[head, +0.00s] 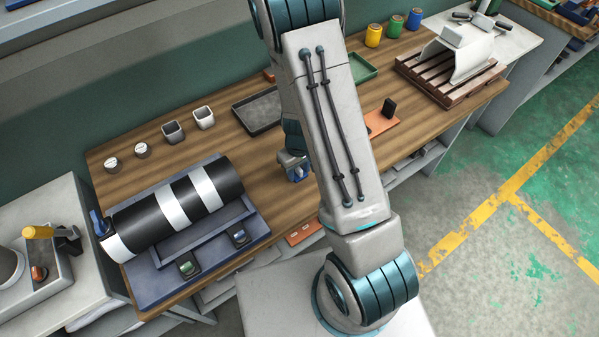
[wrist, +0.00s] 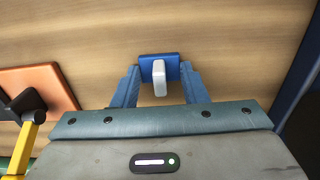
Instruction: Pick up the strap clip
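A blue square piece with a pale grey upright part, which looks to be the strap clip (wrist: 147,72), is between my gripper's fingertips in the wrist view. My gripper (wrist: 159,80) has one blue finger on each side of it, and each fingertip is right at the piece's edge. I cannot tell whether the fingers press on it or only flank it. In the head view my gripper (head: 297,172) is low over the middle of the wooden bench, partly hidden by my arm. The clip cannot be made out clearly there.
An orange mat (wrist: 45,82) with a black and yellow item lies left of my gripper in the wrist view.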

